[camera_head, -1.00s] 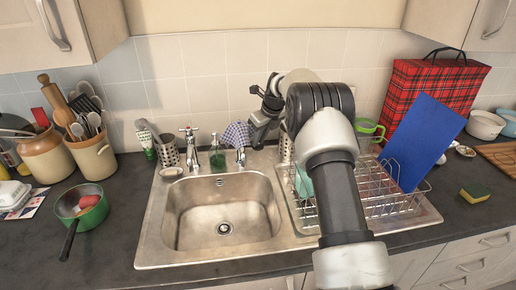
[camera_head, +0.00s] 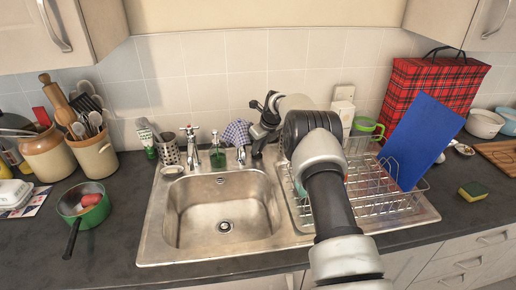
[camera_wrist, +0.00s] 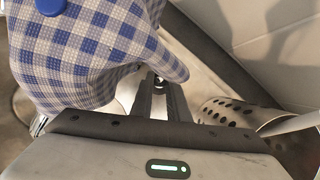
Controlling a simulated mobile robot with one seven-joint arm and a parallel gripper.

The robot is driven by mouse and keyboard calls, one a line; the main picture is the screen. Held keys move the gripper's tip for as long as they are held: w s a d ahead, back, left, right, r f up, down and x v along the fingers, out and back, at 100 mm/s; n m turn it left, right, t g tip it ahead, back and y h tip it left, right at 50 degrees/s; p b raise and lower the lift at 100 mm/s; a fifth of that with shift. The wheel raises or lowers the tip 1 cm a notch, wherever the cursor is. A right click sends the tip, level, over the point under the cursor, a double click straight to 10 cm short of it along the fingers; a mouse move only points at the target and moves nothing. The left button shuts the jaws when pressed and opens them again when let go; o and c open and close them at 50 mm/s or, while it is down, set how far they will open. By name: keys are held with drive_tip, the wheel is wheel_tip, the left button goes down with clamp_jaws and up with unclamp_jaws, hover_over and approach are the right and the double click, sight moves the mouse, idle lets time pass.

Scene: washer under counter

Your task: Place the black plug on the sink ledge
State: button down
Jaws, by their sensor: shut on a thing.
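My gripper (camera_head: 257,153) points down behind the sink, just right of the right tap and the checked cloth (camera_head: 238,133). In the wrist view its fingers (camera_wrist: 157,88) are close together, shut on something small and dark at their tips. This fits the black plug, but the fingers hide most of it and its shape is unclear. The steel sink ledge (camera_head: 202,173) runs behind the basin, below the taps. The gripper is over the back of the sink unit; whether it touches the ledge cannot be told.
The blue and white cloth (camera_wrist: 85,50) hangs close beside the fingers in the wrist view. A perforated steel holder (camera_wrist: 228,113) is on their other side. The dish rack (camera_head: 375,203) is right.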

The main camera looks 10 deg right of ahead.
drive_tip(key=shift+f, duration=0.15)
drive_tip(key=c, duration=1.7)
unclamp_jaws()
